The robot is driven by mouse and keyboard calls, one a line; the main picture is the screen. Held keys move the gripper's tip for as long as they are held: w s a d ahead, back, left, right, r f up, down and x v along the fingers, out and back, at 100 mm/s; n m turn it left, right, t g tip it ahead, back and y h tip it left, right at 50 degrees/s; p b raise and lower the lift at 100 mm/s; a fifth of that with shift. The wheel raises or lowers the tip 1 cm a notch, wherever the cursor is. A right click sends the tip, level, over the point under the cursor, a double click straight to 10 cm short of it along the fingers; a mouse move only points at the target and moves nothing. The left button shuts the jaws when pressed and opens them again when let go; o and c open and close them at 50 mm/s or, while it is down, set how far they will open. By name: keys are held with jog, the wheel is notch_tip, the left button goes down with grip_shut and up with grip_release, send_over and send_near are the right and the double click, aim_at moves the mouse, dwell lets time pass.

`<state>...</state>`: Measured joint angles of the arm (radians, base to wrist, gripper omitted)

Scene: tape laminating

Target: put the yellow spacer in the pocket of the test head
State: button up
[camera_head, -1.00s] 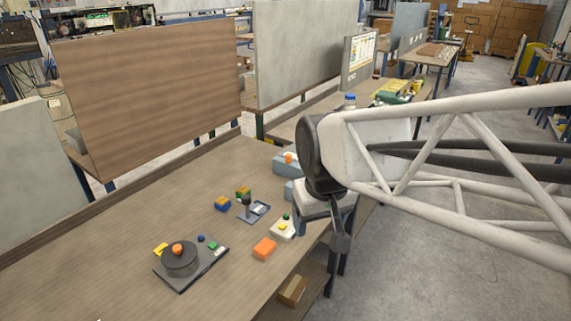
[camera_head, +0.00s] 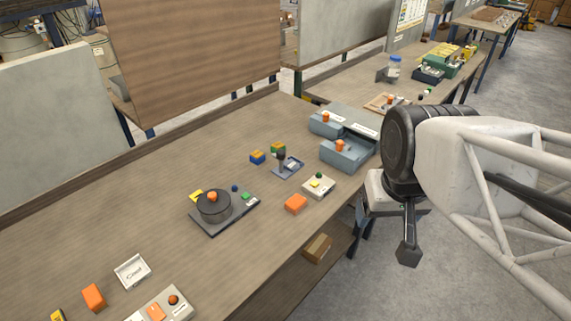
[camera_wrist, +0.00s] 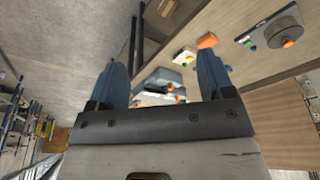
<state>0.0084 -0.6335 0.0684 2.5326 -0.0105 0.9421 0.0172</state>
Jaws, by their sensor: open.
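Several yellow pieces show in the head view, and I cannot tell which is the yellow spacer. One yellow block (camera_head: 196,195) lies at the back edge of a dark round device on a grey plate (camera_head: 222,222). Another small yellow piece (camera_head: 315,183) sits on a small white box (camera_head: 321,191). A small grey stand with a dark upright (camera_head: 288,166) may be the test head; its pocket is not clear. My gripper (camera_head: 408,245) hangs off the table's right edge, away from all of these. In the wrist view its two fingers (camera_wrist: 162,85) are apart with nothing held.
Grey-blue machines with orange knobs (camera_head: 347,154) stand near the right edge. An orange block (camera_head: 296,203) and a blue-and-yellow block (camera_head: 257,157) lie mid-table. A white tray (camera_head: 132,271) and orange block (camera_head: 93,297) lie at front left.

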jog(key=w+a+f+n+g, duration=0.1)
jog(key=w+a+f+n, duration=0.1)
jog(key=w+a, duration=0.75)
jog(key=w+a+f+n, duration=0.1)
jog(key=w+a+n, duration=0.2)
jog(key=w+a, duration=0.65)
jog(key=w+a+f+n, duration=0.1)
jog(key=w+a+f, duration=0.3)
jog(key=a, duration=0.3)
jog(key=w+a+f+n+g, duration=0.1)
jog(key=w+a+f, duration=0.3)
jog(key=a+f, duration=0.2)
jog(key=w+a+f+n, duration=0.2)
jog(key=w+a+f, duration=0.1)
jog(key=a, duration=0.6)
jog(key=shift+w+f+g, duration=0.15)
jog(key=shift+w+f, duration=0.05)
jog(key=shift+f, duration=0.25)
jog(key=shift+w+f+g, duration=0.15)
jog(key=shift+w+f, duration=0.05)
jog(key=shift+f, duration=0.25)
jog(key=shift+a+f, duration=0.3)
jog(key=shift+a, duration=0.1)
jog(key=shift+f, duration=1.3)
